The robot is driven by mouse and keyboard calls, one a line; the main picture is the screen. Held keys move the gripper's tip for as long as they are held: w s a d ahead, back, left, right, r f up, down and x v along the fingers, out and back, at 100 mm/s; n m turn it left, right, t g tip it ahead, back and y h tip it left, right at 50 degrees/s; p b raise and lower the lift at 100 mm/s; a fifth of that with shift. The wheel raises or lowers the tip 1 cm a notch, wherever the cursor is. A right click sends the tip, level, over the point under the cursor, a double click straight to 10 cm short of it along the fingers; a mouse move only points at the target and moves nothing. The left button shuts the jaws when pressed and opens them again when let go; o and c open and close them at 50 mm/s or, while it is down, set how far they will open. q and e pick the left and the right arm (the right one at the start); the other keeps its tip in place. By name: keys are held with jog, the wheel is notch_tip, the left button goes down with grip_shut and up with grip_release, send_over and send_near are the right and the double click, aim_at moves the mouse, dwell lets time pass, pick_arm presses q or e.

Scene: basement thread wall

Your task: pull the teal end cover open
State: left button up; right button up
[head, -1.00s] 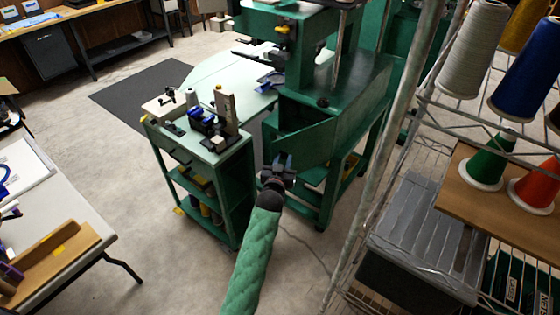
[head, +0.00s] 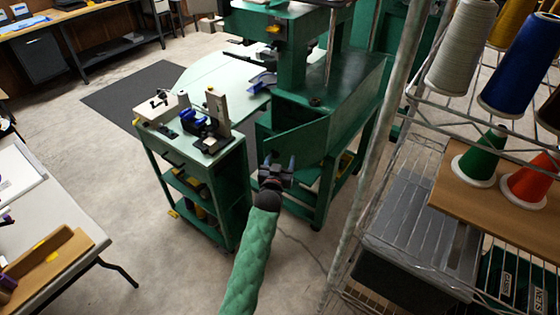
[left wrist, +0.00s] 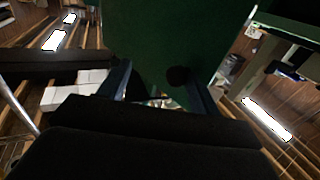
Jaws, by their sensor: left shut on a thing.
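The teal end cover (head: 305,142) is a flat dark-green panel on the near end of the green machine. It stands ajar, with a dark opening behind its upper edge. My left gripper (head: 278,163) is at the cover's lower left corner, its two fingers pointing at the machine. In the left wrist view the cover (left wrist: 185,30) fills the upper middle as a dark green face. The left gripper (left wrist: 160,88) has a finger on each side there, with a dark round knob (left wrist: 178,76) near the right finger. The exact contact is too dark to make out. My right gripper is not in view.
A green cart (head: 205,160) with tools on top stands close left of the gripper. A wire rack (head: 400,160) with thread cones and a grey bin (head: 425,230) is close on the right. A white table (head: 50,220) is at lower left. Bare floor lies between.

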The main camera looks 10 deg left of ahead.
pick_arm(q)
jog(key=s+b, duration=0.2)
jog(key=s, duration=0.5)
jog(key=shift+s+b, duration=0.4)
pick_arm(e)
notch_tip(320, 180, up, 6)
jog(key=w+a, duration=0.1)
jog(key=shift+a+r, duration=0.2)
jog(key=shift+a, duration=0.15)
pick_arm(q)
jog(key=shift+a, duration=0.15)
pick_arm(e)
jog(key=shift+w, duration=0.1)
